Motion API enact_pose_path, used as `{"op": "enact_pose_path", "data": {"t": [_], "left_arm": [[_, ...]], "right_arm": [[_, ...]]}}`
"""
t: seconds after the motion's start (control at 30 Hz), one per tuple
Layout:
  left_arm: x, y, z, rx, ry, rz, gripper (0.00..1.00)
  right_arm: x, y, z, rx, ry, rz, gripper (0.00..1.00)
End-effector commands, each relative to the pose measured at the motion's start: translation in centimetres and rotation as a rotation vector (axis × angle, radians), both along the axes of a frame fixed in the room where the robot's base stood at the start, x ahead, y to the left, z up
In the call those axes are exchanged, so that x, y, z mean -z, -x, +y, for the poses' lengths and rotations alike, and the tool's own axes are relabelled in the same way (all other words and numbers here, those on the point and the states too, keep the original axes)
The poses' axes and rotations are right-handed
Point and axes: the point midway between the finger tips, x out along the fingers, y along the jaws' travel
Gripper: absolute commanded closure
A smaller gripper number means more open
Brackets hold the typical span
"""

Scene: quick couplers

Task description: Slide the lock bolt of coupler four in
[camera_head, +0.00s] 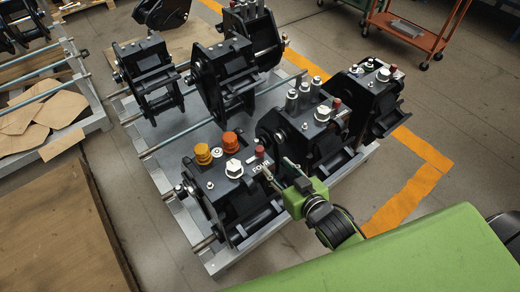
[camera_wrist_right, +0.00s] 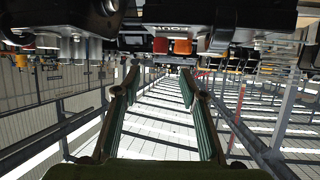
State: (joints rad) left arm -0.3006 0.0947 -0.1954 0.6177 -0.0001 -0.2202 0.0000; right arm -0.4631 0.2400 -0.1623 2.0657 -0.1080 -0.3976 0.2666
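Coupler four (camera_head: 226,190) is a black block at the front of the grey rack, with the white word FOUR on its top edge. It carries two orange caps (camera_head: 203,154), a white hex knob and a small red-topped pin (camera_head: 260,151). I cannot tell for sure which part is its lock bolt. My right gripper (camera_head: 276,165), on a green wrist, is at the right side of coupler four, near the lettering. In the right wrist view its two fingers (camera_wrist_right: 160,78) are spread with nothing between them, and coupler four (camera_wrist_right: 178,30) appears upside down above them. My left gripper is out of view.
A coupler with grey caps (camera_head: 305,135) stands close behind my right gripper, with another beyond it. More black couplers (camera_head: 150,75) stand at the back of the rack. Cardboard lies at left. Floor with an orange line (camera_head: 415,190) is clear at right.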

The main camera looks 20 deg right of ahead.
Motion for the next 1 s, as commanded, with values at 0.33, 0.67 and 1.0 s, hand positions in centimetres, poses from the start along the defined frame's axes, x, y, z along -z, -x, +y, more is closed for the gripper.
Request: {"op": "enact_pose_path", "data": {"t": [0.33, 0.67, 1.0], "left_arm": [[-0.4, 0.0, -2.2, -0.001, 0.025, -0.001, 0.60], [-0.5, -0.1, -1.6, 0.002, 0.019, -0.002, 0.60], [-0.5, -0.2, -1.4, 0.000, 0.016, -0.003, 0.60]], "right_arm": [[2.2, -5.5, 0.8, 0.000, 0.000, 0.001, 0.62], [4.5, -10.6, 1.7, 0.000, 0.000, 0.001, 0.62], [5.2, -12.2, 1.9, -0.001, 0.000, 0.002, 0.62]]}}
